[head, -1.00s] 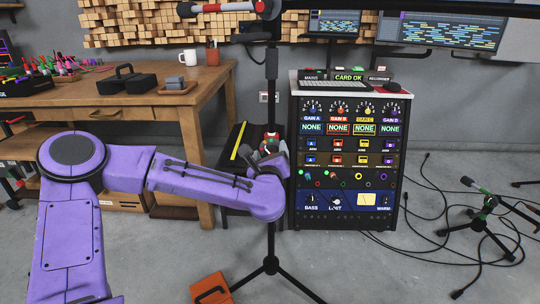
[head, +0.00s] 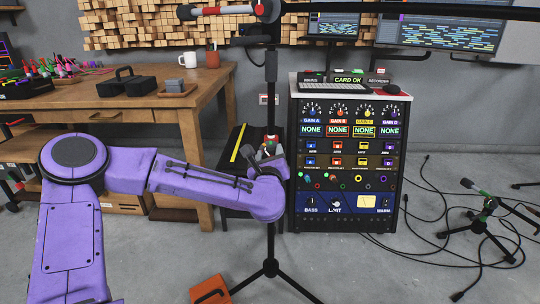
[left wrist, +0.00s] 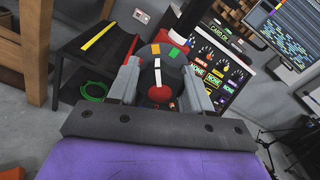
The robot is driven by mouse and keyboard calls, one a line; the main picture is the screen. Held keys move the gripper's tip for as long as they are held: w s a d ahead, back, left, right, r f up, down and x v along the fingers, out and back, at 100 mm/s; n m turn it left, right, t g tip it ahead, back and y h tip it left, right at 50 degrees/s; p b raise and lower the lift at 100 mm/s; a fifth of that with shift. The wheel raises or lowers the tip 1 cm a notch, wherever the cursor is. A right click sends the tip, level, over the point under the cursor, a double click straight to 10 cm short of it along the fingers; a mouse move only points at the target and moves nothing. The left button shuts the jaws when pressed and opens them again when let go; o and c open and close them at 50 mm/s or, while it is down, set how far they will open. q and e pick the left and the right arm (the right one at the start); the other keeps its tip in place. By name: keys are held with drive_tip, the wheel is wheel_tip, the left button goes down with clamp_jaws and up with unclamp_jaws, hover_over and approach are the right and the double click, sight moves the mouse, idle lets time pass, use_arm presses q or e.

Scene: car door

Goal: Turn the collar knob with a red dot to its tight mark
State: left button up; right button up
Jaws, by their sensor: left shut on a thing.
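The dark collar knob (left wrist: 158,93) with a red spot and a white stripe sits between the fingers of my left gripper (left wrist: 161,78) in the left wrist view. The gripper is shut on it. Just beyond the knob, the dark collar (left wrist: 164,50) carries orange, green and red marks. The knob's stripe points up the picture, near the orange mark; exact alignment is hard to tell. In the head view my left gripper (head: 266,152) is at the stand's pole, and its fingers largely hide the knob. My right gripper is not in view.
The thin black stand pole (head: 271,240) rises from a tripod base. A rack of audio gear (head: 350,160) stands close on the right, a wooden table (head: 150,98) on the left. An orange case (head: 210,288) lies by the tripod; cables (head: 440,235) cover the right floor.

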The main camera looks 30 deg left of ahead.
use_arm(q)
drive_tip(key=m, duration=0.1)
drive_tip(key=m+p, duration=0.1)
drive_tip(key=m, duration=0.1)
drive_tip(key=shift+r+m, duration=0.2)
drive_tip(key=shift+m, duration=0.1)
drive_tip(key=shift+m+p, duration=0.65)
drive_tip(key=shift+m, duration=1.15)
drive_tip(key=shift+f, duration=0.1)
drive_tip(key=o, duration=1)
drive_tip(key=shift+d, duration=0.1)
drive_tip(key=p+v, duration=0.1)
drive_tip(key=v, duration=0.9)
drive_tip(key=shift+s+d, duration=0.15)
drive_tip(key=shift+s, duration=0.05)
